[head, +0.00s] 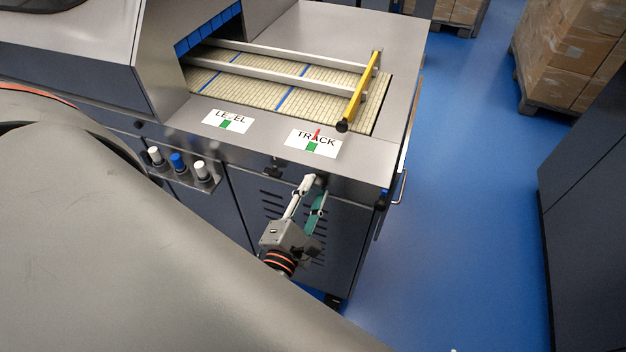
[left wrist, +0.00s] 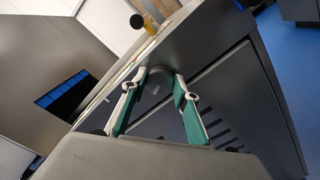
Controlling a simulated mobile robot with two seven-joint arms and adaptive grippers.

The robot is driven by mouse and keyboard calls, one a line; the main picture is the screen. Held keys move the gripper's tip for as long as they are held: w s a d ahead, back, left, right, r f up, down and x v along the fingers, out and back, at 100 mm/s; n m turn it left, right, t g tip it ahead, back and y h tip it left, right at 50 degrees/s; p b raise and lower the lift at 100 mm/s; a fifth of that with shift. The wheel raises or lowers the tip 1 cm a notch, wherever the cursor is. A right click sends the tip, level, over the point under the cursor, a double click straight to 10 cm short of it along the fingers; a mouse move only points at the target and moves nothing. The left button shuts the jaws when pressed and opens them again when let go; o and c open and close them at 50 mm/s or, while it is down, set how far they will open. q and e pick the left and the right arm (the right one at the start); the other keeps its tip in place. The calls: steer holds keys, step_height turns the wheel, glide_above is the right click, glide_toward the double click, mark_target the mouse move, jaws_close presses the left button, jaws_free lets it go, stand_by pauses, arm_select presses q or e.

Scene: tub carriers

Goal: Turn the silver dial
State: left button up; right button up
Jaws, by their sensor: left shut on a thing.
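The silver dial (left wrist: 156,86) is a small grey round knob on the dark front of the machine, below its steel top edge. My left gripper (head: 312,187) reaches it from the front in the head view. In the left wrist view the left gripper (left wrist: 160,80) has one fingertip on each side of the dial and is shut on it. The fingers hide most of the dial in the head view. Above it, the TRACK label (head: 325,144) has a green mark and a red pointer, which leans a little right of the green. My right gripper is not in view.
A black knob (head: 272,169) sits left of the gripper. White and blue knobs (head: 178,162) stand farther left, below the LEVEL label (head: 240,124). A yellow bar (head: 361,90) crosses the belt's end. Blue floor (head: 455,180) is clear at right; boxes (head: 568,55) stand beyond.

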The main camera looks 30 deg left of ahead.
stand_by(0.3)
arm_select(q)
steer(key=o, duration=1.1)
steer(key=v, duration=1.2)
steer(key=shift+w+d+r, duration=0.1)
steer(key=shift+d, duration=0.05)
